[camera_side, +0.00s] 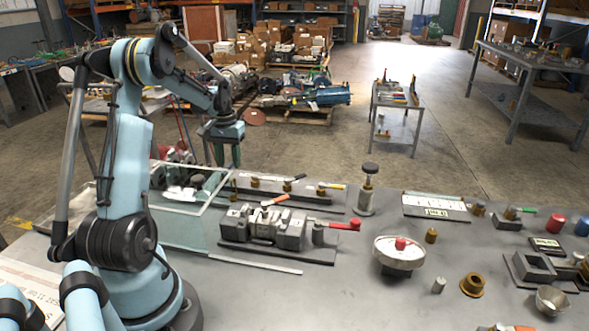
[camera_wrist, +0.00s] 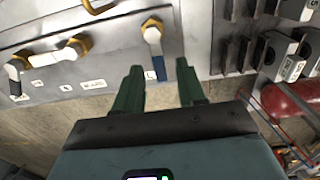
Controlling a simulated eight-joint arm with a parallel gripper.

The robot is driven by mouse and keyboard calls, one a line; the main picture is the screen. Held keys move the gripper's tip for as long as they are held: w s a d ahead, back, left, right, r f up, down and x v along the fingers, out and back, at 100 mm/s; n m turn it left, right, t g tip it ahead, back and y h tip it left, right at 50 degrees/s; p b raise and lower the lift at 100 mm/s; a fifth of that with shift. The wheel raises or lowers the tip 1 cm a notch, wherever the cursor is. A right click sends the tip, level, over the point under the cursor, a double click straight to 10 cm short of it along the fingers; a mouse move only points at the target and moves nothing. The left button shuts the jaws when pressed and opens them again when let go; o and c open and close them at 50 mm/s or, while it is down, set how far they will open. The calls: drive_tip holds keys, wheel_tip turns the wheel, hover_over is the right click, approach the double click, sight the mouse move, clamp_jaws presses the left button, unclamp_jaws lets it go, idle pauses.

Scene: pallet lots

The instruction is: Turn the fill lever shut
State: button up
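In the wrist view a pale panel (camera_wrist: 95,75) carries several brass valves with levers and small labels; I cannot read which label marks the fill lever. The nearest lever (camera_wrist: 153,40) has a brass nut, a white neck and a blue grip (camera_wrist: 159,68). My gripper (camera_wrist: 158,72) has two dark green fingers, open, with the blue grip between their tips in the picture. I cannot tell the depth between them. In the side view my gripper (camera_side: 224,157) hangs above the table's back left, near the row of valves with coloured levers (camera_side: 287,186).
A glass-walled box (camera_side: 183,225) and a grey vise-like fixture with a red handle (camera_side: 265,228) stand in front of the valve row. A plunger-topped post (camera_side: 367,190) stands to its right. In the wrist view, grey blocks (camera_wrist: 275,50) and a red cylinder (camera_wrist: 292,105) lie at right.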

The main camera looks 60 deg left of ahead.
clamp_jaws()
drive_tip(key=shift+d, duration=0.1)
drive_tip(key=m, duration=0.2)
drive_tip(key=d+m, duration=0.1)
drive_tip(key=shift+w+m, duration=0.4)
drive_tip(key=m, duration=0.1)
drive_tip(key=d+m, duration=0.1)
drive_tip(key=m, duration=0.1)
drive_tip(key=shift+w+d+m, duration=0.1)
drive_tip(key=shift+w+m, duration=0.1)
drive_tip(key=shift+m, duration=0.1)
drive_tip(key=m, duration=0.1)
drive_tip(key=d+m, duration=0.1)
drive_tip(key=m, duration=0.3)
drive_tip(key=shift+s+d, duration=0.1)
drive_tip(key=shift+d, duration=0.3)
drive_tip(key=shift+s+d+m, duration=0.15)
drive_tip(key=shift+d+m, duration=0.1)
drive_tip(key=shift+m, duration=0.7)
drive_tip(key=shift+s+d+m, duration=0.2)
drive_tip(key=shift+d+m, duration=0.05)
drive_tip(key=shift+m, duration=0.65)
drive_tip(key=shift+s+d+m, duration=0.15)
drive_tip(key=shift+d+m, duration=0.1)
drive_tip(key=shift+m, duration=0.7)
